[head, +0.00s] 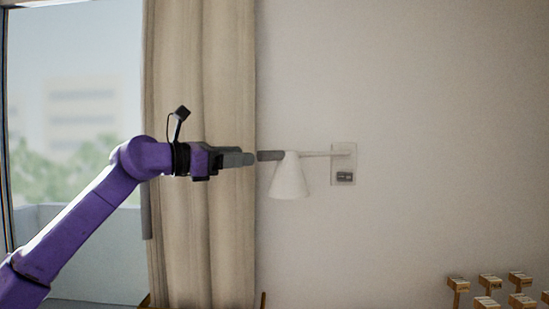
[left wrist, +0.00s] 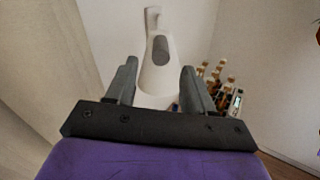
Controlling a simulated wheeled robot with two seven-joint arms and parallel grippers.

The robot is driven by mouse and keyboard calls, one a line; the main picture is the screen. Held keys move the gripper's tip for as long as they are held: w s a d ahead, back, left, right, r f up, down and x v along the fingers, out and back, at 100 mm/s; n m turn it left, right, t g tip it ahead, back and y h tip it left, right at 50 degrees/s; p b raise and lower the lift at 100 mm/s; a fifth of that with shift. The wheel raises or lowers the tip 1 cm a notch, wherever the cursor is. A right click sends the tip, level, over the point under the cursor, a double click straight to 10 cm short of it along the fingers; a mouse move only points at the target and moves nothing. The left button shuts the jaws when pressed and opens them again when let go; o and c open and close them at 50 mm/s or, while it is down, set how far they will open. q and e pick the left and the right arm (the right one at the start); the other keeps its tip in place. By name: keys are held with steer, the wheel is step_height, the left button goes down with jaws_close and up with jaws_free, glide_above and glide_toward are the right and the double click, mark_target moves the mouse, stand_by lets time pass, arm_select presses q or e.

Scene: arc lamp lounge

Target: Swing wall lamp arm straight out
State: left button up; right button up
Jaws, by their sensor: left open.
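The white wall lamp (head: 290,178) hangs from a thin arm (head: 318,154) that comes from a wall plate (head: 344,165). A grey grip (head: 270,156) sticks out to the left at the arm's free end. My left gripper (head: 254,159) is just left of the grip and level with it, seemingly with a small gap. In the left wrist view the gripper (left wrist: 158,85) is open, with the lamp shade (left wrist: 153,97) and the grey grip (left wrist: 160,50) seen between and beyond its fingers. My right gripper does not show.
A beige curtain (head: 205,230) hangs behind my left gripper, beside a window (head: 75,100). Several wooden block-like objects (head: 490,282) stand at the lower right; similar things show in the left wrist view (left wrist: 222,84). The wall right of the lamp is bare.

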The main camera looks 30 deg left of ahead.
mark_target(269, 155)
arm_select(q)
steer(key=p+x, duration=0.4)
steer(key=x, duration=0.4)
steer(key=shift+r, duration=0.15)
steer(key=shift+w+d, duration=0.2)
steer(key=shift+w, duration=0.25)
steer(key=shift+s, duration=0.1)
jaws_close()
